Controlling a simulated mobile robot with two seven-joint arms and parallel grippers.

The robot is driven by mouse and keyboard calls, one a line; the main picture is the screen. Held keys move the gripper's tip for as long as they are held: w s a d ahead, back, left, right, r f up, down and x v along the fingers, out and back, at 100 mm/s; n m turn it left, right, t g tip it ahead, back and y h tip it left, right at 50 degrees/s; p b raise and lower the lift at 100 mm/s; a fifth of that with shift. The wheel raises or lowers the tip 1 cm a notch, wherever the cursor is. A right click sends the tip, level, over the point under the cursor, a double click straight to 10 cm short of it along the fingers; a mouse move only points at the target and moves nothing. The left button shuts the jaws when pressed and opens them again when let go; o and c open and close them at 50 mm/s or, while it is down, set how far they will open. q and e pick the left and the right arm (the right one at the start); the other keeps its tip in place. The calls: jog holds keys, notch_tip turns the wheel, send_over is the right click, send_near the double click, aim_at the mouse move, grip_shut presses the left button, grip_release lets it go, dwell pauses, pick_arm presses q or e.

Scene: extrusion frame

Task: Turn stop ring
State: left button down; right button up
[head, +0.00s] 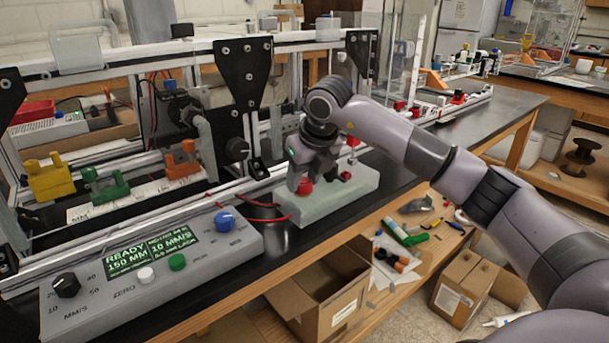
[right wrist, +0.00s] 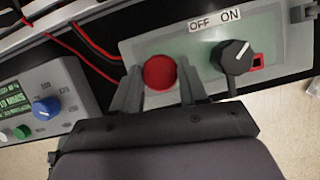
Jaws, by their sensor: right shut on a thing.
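The red round stop ring (right wrist: 160,72) sits on the grey-green switch box, near its left end in the right wrist view. In the head view the red ring (head: 304,187) shows just below my right gripper (head: 306,180). In the right wrist view my right gripper (right wrist: 158,80) has one finger on each side of the ring and is shut on it. Any marking on the ring is too small to tell. My left gripper is not in view.
A black OFF/ON knob (right wrist: 236,56) stands on the switch box (head: 330,204), right of the ring. A control panel (head: 150,277) with a lit screen and a blue knob (head: 225,219) is to the left. Red wires run behind. The extrusion frame (head: 120,60) rises behind.

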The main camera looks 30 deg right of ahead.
dwell(0.4)
jog(key=o, duration=1.1)
jog(key=shift+f, duration=0.1)
jog(key=v, duration=0.7)
